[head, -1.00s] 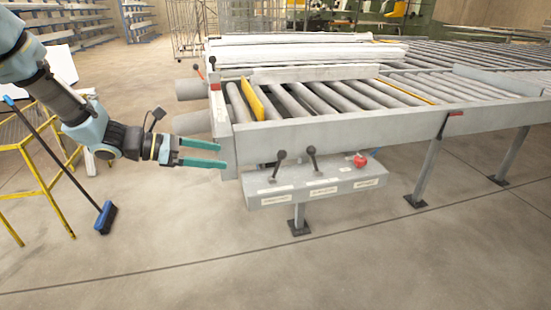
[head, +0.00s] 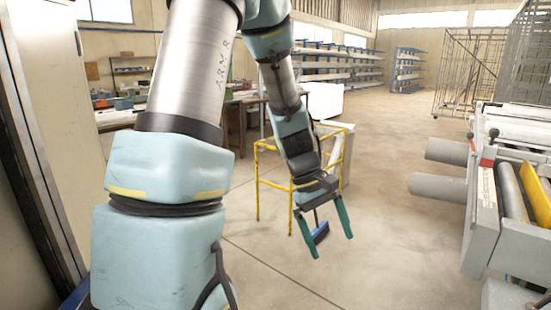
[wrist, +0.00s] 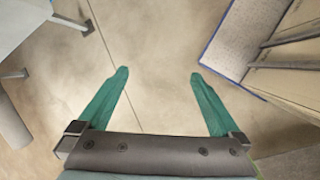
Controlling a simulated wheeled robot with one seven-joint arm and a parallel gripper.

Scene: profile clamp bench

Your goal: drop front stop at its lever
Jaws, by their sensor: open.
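The clamp bench (head: 482,215) stands at the right edge of the head view, cut off by the frame. A yellow plate (head: 538,190) stands among its rollers; I cannot tell whether it is the front stop. My gripper (head: 330,245) is open and empty, pointing down over the floor, well left of the bench. Its teal fingers also show apart in the wrist view (wrist: 158,75).
Two grey cylinders (head: 445,150) stick out from the bench's end toward the left. Open floor lies between my gripper and the bench.

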